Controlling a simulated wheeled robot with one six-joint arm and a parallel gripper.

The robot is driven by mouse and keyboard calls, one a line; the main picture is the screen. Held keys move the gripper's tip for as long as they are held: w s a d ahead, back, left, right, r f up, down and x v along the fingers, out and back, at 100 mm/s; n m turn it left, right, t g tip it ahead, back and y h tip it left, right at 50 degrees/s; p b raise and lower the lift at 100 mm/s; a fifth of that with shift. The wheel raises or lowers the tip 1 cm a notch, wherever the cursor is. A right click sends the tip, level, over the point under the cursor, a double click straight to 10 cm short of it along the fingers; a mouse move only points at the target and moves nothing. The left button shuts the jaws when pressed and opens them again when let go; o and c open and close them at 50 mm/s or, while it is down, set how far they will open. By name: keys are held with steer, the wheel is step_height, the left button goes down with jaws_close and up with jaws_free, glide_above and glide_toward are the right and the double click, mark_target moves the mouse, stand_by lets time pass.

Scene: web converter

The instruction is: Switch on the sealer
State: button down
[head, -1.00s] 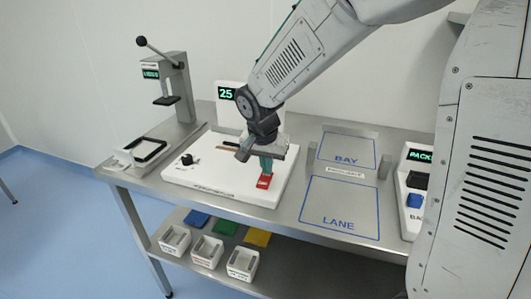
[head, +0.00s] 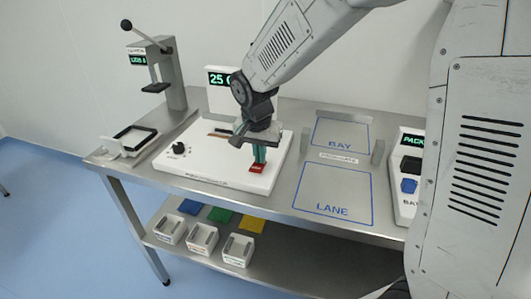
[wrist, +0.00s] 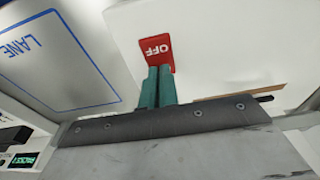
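The sealer (head: 215,172) is a white slab on the steel table with a black knob and a rear display (head: 221,79) reading 25 with a partly hidden character after it. Its red switch (head: 257,168) is at the right front; in the wrist view the red switch (wrist: 161,46) reads OFF. My gripper (head: 259,157) points down at the switch. In the wrist view its two teal fingers (wrist: 159,72) are side by side, shut with nothing between them. Their tips overlap the lower edge of the switch; I cannot tell whether they touch it.
A lever press (head: 157,75) and a black-framed tray (head: 135,138) stand left. Blue-outlined BAY (head: 341,131) and LANE (head: 331,190) areas are empty to the right. A PACK unit (head: 407,165) with a blue button is farther right. The lower shelf holds white bins (head: 238,249) and coloured sheets.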

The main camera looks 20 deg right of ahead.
mark_target(254, 170)
steer(key=shift+s+a+f, duration=0.15)
steer(key=shift+s+a, duration=0.3)
steer(key=shift+s, duration=0.35)
steer(key=shift+r, duration=0.5)
step_height(254, 170, up, 13)
steer(key=s+a, duration=0.1)
steer(key=shift+s+a, duration=0.15)
steer(key=shift+s, duration=0.2)
steer(key=shift+w+a+r+t+h, duration=0.1)
steer(key=shift+w+a+t+h, duration=0.05)
steer(key=shift+w+t+h, duration=0.2)
